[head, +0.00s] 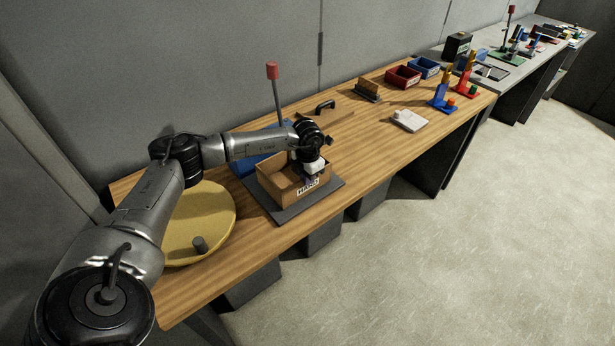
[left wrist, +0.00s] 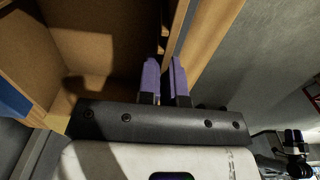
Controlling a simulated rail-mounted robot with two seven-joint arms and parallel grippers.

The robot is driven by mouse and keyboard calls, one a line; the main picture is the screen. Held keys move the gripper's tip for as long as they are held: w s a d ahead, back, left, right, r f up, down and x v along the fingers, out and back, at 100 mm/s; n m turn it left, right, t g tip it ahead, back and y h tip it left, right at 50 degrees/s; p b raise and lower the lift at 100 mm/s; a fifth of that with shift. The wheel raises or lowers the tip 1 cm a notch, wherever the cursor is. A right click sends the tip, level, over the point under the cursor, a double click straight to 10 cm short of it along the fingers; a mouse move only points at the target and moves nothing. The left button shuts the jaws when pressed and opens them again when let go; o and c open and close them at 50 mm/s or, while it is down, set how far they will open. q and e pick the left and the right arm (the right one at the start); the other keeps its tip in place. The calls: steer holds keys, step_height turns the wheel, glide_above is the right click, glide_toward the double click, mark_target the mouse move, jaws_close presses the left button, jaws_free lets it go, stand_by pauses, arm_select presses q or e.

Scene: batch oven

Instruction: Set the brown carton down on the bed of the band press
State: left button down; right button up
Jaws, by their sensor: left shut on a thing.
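The brown carton (head: 272,183) is an open-topped box with a white label on its front. In the head view it stands upright over the dark flat bed (head: 285,214) of the band press; I cannot tell whether a small gap is left under it. My left gripper (head: 311,180) reaches down at the carton's front right wall. In the left wrist view its purple fingers (left wrist: 166,82) are shut on that wall, and the carton's inside (left wrist: 100,40) looks empty where it shows.
A red-topped lever (head: 272,72) rises behind the carton. A yellow round plate (head: 205,225) with a grey peg lies to the left. Farther right on the wooden table (head: 365,165) are a white block (head: 409,120), red bin (head: 403,77) and blue bin (head: 425,67).

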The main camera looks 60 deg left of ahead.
arm_select(q)
steer(key=shift+f, duration=0.25)
steer(key=c, duration=1.2)
jaws_free()
